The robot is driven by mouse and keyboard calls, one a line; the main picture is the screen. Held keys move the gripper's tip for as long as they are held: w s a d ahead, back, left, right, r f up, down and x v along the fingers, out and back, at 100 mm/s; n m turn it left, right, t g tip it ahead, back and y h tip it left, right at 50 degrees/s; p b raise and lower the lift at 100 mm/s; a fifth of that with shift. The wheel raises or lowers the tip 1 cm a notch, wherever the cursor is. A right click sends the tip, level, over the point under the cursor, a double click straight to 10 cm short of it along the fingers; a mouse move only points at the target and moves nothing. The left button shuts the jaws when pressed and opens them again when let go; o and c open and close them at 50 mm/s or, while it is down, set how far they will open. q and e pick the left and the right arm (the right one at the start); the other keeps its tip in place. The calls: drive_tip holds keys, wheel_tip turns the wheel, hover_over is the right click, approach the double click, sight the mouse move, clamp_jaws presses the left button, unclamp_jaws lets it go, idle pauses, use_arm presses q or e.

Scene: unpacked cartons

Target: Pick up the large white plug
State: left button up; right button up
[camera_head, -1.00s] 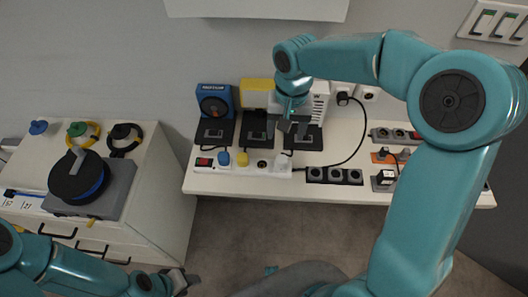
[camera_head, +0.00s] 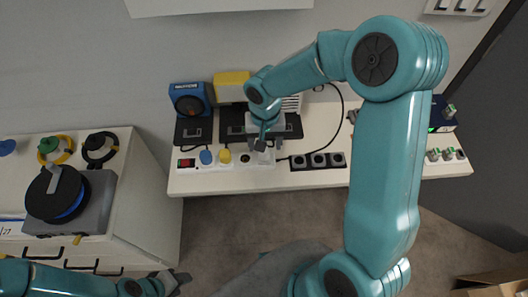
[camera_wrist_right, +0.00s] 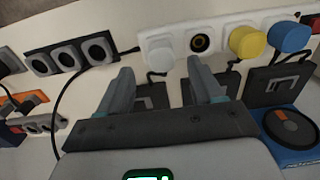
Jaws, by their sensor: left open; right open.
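The large white plug (camera_wrist_right: 158,52) sits in the right-hand end of a white power strip (camera_wrist_right: 220,42), beside an empty black-ringed socket. In the head view the plug (camera_head: 266,158) is partly hidden by my right gripper (camera_head: 262,146). The right wrist view shows that gripper (camera_wrist_right: 160,66) open, with the plug in line between its fingertips and nothing held. I cannot tell whether the fingers flank the plug or are short of it. My left gripper (camera_head: 174,281) is open at the lower left of the head view, away from the bench.
A yellow plug (camera_head: 225,156) and a blue plug (camera_head: 206,157) share the strip. A black socket strip (camera_head: 318,161) lies just right, with a black cable near the white plug. Blue (camera_head: 189,99) and yellow (camera_head: 231,87) devices stand behind. A cable reel (camera_head: 57,194) is at left.

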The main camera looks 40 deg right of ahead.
wheel_tip(320, 180, down, 3)
drive_tip(key=shift+a+r, duration=0.1)
drive_tip(key=shift+a, duration=0.05)
drive_tip(key=shift+f, duration=0.5)
drive_tip(key=shift+c, duration=0.3)
clamp_jaws()
drive_tip(key=shift+r, duration=0.1)
wheel_tip(320, 180, up, 20)
